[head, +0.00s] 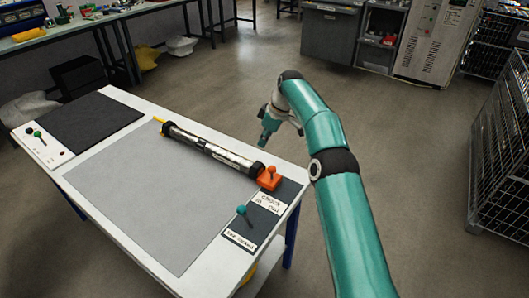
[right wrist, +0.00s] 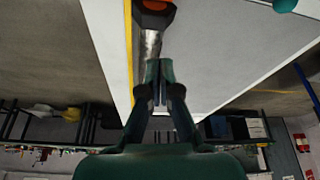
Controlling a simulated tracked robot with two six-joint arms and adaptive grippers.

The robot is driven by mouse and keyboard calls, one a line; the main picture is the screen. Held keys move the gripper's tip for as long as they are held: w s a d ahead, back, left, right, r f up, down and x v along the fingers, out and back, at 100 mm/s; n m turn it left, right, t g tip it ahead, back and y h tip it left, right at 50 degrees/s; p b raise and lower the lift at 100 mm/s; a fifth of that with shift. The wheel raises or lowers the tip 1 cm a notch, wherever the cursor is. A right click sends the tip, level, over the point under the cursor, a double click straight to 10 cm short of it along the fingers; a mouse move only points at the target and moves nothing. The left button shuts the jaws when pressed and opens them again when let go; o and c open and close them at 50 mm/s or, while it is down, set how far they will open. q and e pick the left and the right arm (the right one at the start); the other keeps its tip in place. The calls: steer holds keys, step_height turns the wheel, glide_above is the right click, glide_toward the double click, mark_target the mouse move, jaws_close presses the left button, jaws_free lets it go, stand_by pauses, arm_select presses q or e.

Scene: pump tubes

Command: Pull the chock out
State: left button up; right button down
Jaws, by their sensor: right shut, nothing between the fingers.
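The orange chock (head: 269,180), with a small knob on top, sits at the near right end of the pump tube (head: 212,147). The tube is a black and silver cylinder with a yellow tip, lying across the table. My right gripper (head: 264,141) is beyond the tube, above and behind the chock, apart from it. In the right wrist view the right gripper (right wrist: 159,66) is shut and empty, and a silvery length (right wrist: 151,43) and an orange part (right wrist: 154,5) show past its fingertips. My left gripper is not in view.
The white table (head: 110,228) carries a grey mat (head: 150,195), a dark pad (head: 82,119) and a green-knobbed pin (head: 39,137) at the left. A teal-knobbed pin (head: 242,211) stands near the chock beside printed labels. A wire cage (head: 500,150) stands at the right.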

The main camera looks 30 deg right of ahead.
mark_target(259, 167)
steer(key=x, duration=0.9)
steer(key=shift+a+f, duration=0.15)
steer(key=shift+f, duration=0.05)
steer(key=shift+s+d+f, duration=0.2)
steer(key=shift+s+d, duration=0.25)
steer(key=shift+d, duration=0.05)
steer(key=shift+s+d, duration=0.35)
steer(key=shift+s, duration=0.35)
steer(key=shift+s+d+f, duration=0.2)
steer(key=shift+s+d, duration=0.1)
steer(key=shift+s, duration=0.15)
steer(key=shift+a, duration=0.1)
